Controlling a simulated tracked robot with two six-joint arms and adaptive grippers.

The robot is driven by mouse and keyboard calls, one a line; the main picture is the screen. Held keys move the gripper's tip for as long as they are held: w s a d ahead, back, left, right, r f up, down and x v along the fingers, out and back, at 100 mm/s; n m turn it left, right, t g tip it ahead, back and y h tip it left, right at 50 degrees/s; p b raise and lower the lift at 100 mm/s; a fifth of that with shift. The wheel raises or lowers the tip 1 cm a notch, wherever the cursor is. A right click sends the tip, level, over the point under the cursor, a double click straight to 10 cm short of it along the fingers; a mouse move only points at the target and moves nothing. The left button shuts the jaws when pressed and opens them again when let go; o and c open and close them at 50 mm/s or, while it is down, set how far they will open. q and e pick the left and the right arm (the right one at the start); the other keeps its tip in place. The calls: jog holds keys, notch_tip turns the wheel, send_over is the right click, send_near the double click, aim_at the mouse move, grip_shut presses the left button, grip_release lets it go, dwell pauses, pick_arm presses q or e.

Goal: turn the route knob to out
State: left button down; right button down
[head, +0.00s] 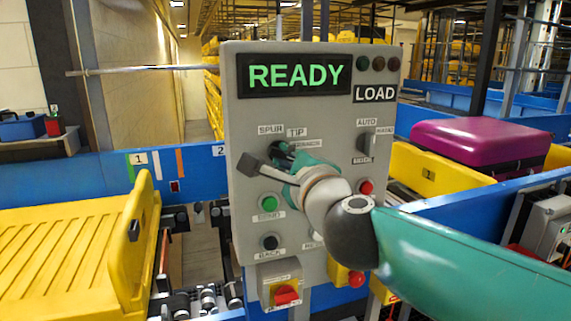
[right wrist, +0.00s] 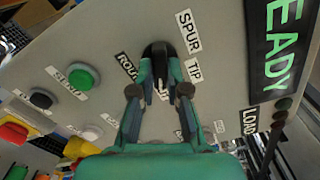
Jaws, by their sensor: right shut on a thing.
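A grey control panel (head: 340,225) stands in the middle of the head view with a green READY display (head: 295,75). My right gripper (head: 284,152) reaches its upper left part and hides most of the route knob. In the right wrist view, the black route knob (right wrist: 158,55) sits between the two fingers of my right gripper (right wrist: 160,85), which are shut on it. Labels SPUR (right wrist: 188,32), TIP (right wrist: 194,70) and a partly covered ROUTE (right wrist: 126,68) lie around it. I cannot read an OUT label or tell where the knob points. My left gripper is not in view.
Close to the knob are a green button (head: 268,203), a black button (head: 270,242), a red button (head: 366,187) and an AUTO selector (head: 366,145). A red switch (head: 287,295) is below. A yellow tray (head: 75,240) stands left; a magenta suitcase (head: 480,145) lies right.

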jog(key=shift+f+m, duration=0.45)
jog(key=shift+m, duration=0.15)
jog(key=c, duration=1.3)
grip_release()
jog(key=shift+o, duration=0.7)
jog(key=shift+r, duration=0.2)
jog(key=shift+r, duration=0.1)
jog(key=v, duration=1.2)
